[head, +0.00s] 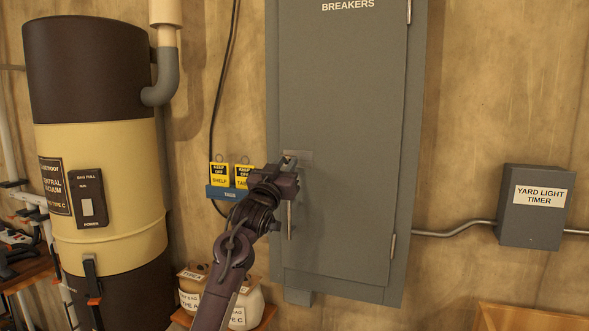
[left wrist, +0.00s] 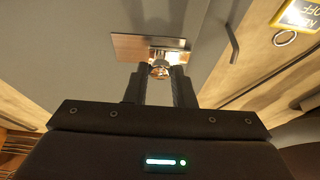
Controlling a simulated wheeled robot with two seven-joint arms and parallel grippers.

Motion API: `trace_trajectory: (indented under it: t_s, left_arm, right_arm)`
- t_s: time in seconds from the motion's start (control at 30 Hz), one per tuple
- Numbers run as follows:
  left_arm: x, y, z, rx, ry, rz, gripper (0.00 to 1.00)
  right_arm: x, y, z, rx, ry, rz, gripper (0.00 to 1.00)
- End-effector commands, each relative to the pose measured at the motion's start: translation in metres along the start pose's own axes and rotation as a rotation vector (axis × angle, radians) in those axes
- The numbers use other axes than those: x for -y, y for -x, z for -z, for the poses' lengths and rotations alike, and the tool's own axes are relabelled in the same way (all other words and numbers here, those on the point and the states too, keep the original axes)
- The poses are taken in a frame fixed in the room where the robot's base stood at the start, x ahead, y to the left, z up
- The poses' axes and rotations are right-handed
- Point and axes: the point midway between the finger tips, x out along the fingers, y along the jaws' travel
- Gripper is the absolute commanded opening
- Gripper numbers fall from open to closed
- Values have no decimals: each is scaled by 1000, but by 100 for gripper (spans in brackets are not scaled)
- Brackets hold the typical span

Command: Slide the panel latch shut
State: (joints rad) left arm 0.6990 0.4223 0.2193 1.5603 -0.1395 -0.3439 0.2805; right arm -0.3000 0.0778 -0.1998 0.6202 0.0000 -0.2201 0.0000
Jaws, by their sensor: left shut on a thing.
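The grey breaker panel (head: 345,110) hangs on the wall with its door closed flush, as far as I can see. Its latch has a small metal plate (head: 302,157) near the door's left edge, partly hidden behind my left gripper (head: 288,168). In the left wrist view the latch plate (left wrist: 125,46) lies flat on the grey door, with a round metal knob (left wrist: 160,70) standing out from it. My left gripper's two fingers (left wrist: 161,84) are shut on the knob, one on each side. I cannot tell how far the bolt reaches. My right gripper is not in view.
Yellow keep-off tags (head: 219,175) hang on a blue rack left of the panel. A vacuum canister (head: 108,190) stands farther left, with bags (head: 245,305) below. A yard light timer box (head: 535,215) is at right.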

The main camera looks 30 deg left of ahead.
Motion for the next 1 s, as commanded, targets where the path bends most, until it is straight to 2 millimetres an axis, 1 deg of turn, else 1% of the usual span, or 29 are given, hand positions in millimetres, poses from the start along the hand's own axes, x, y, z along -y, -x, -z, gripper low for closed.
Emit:
trace_trajectory:
  t_s: [0.03,0.2,0.23,0.37,0.4,0.63,0.73,0.87,1.0]
  left_arm:
    - [4,0,0,-1,3,8,0]
    - [5,0,1,-1,4,10,0]
    - [5,0,1,-1,4,11,25]
    - [4,0,1,-1,3,9,42]
    - [4,0,1,-1,3,9,44]
    - [3,0,0,0,3,7,44]
    - [3,6,-2,0,3,7,44]
    - [3,26,-6,-1,1,7,44]
    - [4,51,-6,-2,2,8,44]
  right_arm:
    - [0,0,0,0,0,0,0]
    - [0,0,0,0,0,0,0]
    - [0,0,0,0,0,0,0]
    - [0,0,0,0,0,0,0]
    - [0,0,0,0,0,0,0]
    - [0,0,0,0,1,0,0]
    - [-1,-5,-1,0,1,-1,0]
    - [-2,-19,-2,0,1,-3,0]
    - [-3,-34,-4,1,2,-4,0]
